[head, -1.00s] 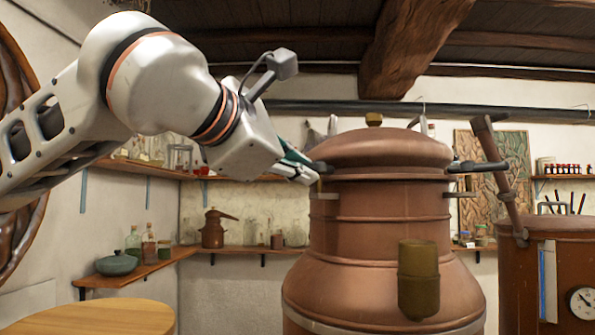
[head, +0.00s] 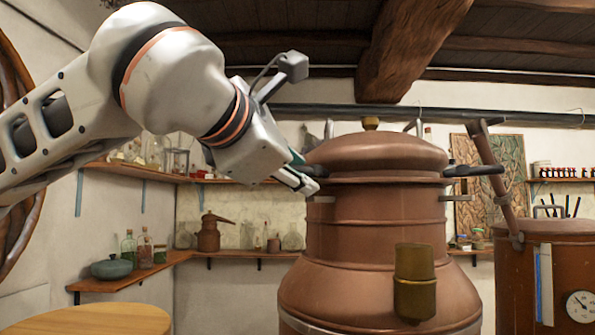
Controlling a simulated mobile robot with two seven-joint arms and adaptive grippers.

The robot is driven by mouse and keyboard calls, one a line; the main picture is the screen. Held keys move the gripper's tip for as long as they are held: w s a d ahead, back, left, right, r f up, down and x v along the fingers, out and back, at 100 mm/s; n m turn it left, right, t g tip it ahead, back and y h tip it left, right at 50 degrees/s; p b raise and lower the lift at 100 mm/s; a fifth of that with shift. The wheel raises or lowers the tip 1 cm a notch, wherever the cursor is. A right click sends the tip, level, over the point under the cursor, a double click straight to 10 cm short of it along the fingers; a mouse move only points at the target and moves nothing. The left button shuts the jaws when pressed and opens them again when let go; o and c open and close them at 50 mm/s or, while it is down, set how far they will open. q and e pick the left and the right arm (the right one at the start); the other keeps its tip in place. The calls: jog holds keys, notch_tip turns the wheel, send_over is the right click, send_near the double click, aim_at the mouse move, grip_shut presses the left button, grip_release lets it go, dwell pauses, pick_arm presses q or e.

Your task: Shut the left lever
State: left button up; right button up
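The copper still (head: 375,225) stands at centre right with a domed lid (head: 375,152) on it. The left lever (head: 319,170) is a short dark handle at the left edge of the lid, partly hidden by my gripper. A small bracket (head: 322,199) juts from the still's neck below it. My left gripper (head: 308,184) is at the left side of the lid, with its fingertips just below the lever; I cannot tell whether they touch it. Its finger opening is not clear from this side. The right lever (head: 473,170) sticks out to the right. My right gripper is not in view.
A brass cup (head: 415,280) sits on the still's front. A second copper vessel (head: 550,270) with a pipe (head: 497,185) stands at the right. A wooden round table (head: 95,320) is at lower left. Wall shelves (head: 165,262) hold bottles and jars.

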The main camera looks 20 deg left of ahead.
pick_arm(q)
jog(key=shift+s, duration=0.1)
jog(key=v, duration=1.2)
dwell(0.4)
